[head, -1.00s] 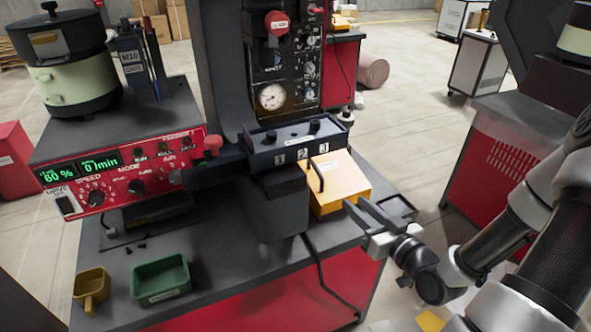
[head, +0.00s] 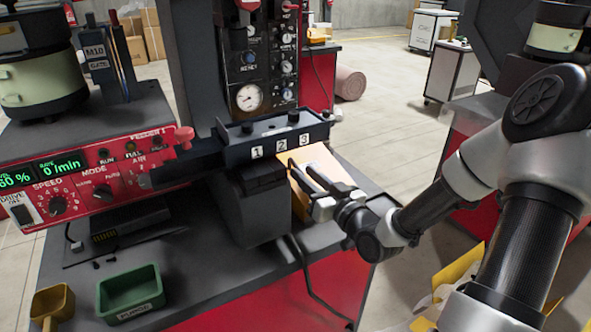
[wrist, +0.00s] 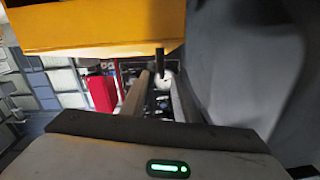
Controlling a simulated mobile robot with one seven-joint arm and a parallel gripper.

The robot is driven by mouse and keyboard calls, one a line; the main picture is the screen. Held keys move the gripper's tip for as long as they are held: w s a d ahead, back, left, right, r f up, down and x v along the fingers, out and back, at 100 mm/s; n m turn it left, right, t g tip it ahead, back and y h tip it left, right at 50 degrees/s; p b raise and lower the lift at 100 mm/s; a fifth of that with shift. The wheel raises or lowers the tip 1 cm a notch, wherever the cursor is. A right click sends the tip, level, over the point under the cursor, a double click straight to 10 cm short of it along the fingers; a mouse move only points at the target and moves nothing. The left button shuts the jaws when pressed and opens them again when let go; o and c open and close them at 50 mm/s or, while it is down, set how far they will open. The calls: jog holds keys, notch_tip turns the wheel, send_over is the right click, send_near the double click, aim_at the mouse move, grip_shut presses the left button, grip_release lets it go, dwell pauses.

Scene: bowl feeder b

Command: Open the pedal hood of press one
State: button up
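The pedal hood of press one is a yellow-orange box (head: 319,160) on the bench, under the press's numbered panel. My gripper (head: 296,172) is in front of it in the head view and hides part of it. In the wrist view the hood (wrist: 90,25) fills the upper left, with a short dark post (wrist: 160,62) at its lower edge. My gripper's two fingers (wrist: 158,95) stand apart, with a gap between them. The post shows in line with this gap; I cannot tell whether a finger touches it. I cannot tell whether the hood is tilted.
A dark panel marked 1, 2, 3 (head: 275,137) overhangs the hood. A grey block (head: 262,212) stands close to its left. A red control box (head: 90,180), a green bin (head: 131,292) and a yellow scoop (head: 52,304) are farther left.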

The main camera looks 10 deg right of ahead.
aim_at(300, 170)
jog(key=shift+x, duration=2.7)
grip_shut()
